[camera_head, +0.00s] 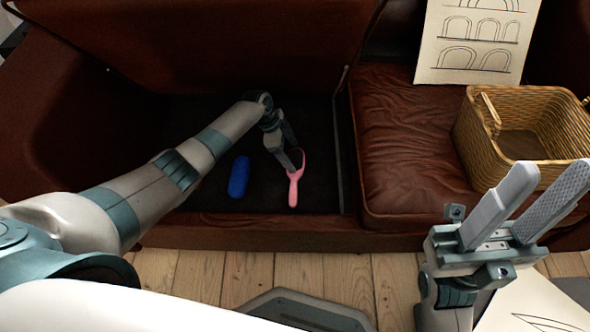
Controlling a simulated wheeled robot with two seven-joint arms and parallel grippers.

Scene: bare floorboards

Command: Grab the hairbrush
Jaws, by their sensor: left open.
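A pink hairbrush (293,189) lies on the dark floor of an open compartment in the brown leather sofa, with its handle towards me. My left gripper (291,157) reaches down into the compartment at the brush's head end. Its fingers are apart, and one tip overlaps the head in the picture. I cannot tell whether they touch. The fingers hide part of the head. My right gripper (529,207) is open and empty at the lower right, in front of the sofa.
A blue rounded object (238,176) lies left of the brush. A wicker basket (487,138) stands on the right seat cushion (403,150). A sheet with arch drawings (475,62) is behind it. The compartment's front edge (260,232) borders wooden floorboards (295,272).

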